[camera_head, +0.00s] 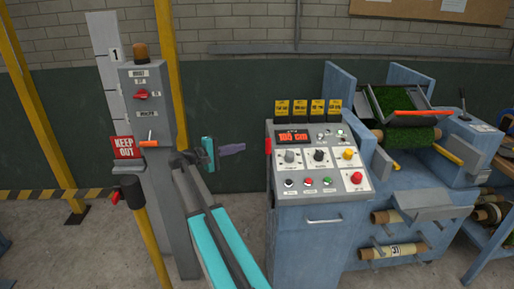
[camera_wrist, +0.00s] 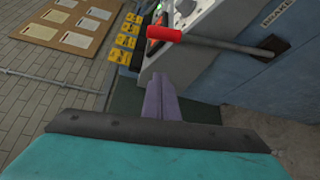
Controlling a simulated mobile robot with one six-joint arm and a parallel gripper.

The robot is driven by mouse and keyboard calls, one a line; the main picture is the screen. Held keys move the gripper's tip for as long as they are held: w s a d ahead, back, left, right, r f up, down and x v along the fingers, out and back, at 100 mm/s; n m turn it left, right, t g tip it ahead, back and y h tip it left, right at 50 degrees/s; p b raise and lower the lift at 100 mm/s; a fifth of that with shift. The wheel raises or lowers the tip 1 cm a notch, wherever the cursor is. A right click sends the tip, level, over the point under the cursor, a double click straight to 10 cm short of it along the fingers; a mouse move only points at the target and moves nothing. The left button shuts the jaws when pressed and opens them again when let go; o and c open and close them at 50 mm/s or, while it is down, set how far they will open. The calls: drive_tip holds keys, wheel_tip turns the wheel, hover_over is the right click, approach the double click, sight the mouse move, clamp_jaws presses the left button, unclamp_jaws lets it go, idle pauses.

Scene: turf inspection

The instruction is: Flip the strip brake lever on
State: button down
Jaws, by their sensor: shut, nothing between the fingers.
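The brake lever has a red grip (camera_wrist: 165,34) and a grey shaft running to a dark pivot on the blue cabinet side, near a plate reading BRAKE (camera_wrist: 278,12). In the head view only its red grip (camera_head: 268,146) shows, at the left edge of the console (camera_head: 325,205). My gripper (camera_head: 243,147) has purple fingers, shut and empty, pointing right toward the lever. In the wrist view my gripper (camera_wrist: 159,80) is below the red grip in the picture, with a visible gap between them.
A grey post (camera_head: 150,185) with a red switch, orange-handled lever and KEEP OUT sign stands left of my arm. A yellow pole (camera_head: 153,245) stands in front of it. The blue turf machine (camera_head: 420,215) is right of the console. Floor shows between post and console.

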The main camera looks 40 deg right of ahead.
drive_tip(key=shift+d, duration=0.15)
drive_tip(key=s+d+p, duration=0.5)
drive_tip(key=d, duration=0.2)
drive_tip(key=shift+d+f, duration=0.15)
drive_tip(key=shift+d, duration=0.15)
idle(0.5)
drive_tip(key=shift+s, duration=0.2)
